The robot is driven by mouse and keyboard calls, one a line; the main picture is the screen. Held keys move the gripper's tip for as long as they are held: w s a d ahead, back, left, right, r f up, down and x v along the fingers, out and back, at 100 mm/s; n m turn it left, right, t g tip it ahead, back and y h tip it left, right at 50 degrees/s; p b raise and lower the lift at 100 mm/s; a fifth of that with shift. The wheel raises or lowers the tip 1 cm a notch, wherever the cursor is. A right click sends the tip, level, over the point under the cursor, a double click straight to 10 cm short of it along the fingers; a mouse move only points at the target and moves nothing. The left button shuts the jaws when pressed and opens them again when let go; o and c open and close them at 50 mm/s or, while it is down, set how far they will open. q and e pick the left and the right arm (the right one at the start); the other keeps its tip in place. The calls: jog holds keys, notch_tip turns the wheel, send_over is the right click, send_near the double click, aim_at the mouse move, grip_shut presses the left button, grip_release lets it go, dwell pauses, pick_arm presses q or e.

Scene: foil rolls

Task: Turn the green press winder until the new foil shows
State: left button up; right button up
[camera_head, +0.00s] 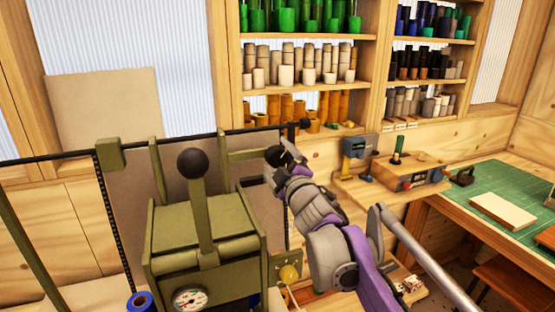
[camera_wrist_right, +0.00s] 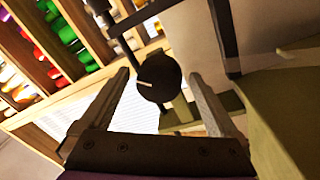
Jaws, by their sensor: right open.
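The olive-green press (camera_head: 205,235) stands at the left centre in the head view, with a black-ball lever (camera_head: 193,165) upright on top. A round black knob (camera_head: 275,155) is at the press's right side, by my right gripper (camera_head: 283,168). In the right wrist view the black knob (camera_wrist_right: 158,78) has a pale mark and appears between the two fingertips of the open right gripper (camera_wrist_right: 158,90). Clear gaps show on both sides of it. The gripper partly hides the winder's mounting in the head view. My left gripper is out of view.
A pressure gauge (camera_head: 190,299) and a blue roll (camera_head: 141,302) are at the press's front. Shelves (camera_head: 305,88) of coloured rolls stand behind. A wooden block with a tool (camera_head: 408,172) and a green cutting mat (camera_head: 490,180) lie to the right. A dark bar (camera_wrist_right: 224,40) stands close to the knob.

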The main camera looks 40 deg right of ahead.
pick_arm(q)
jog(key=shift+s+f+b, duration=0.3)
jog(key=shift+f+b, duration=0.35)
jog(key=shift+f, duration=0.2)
pick_arm(e)
jog(key=r+v, duration=0.1)
jog(key=v, duration=0.9)
jog(key=shift+s+a+f, duration=0.15)
jog(key=shift+s+f, duration=0.25)
jog(key=shift+f, duration=0.15)
jog(key=shift+w, duration=0.1)
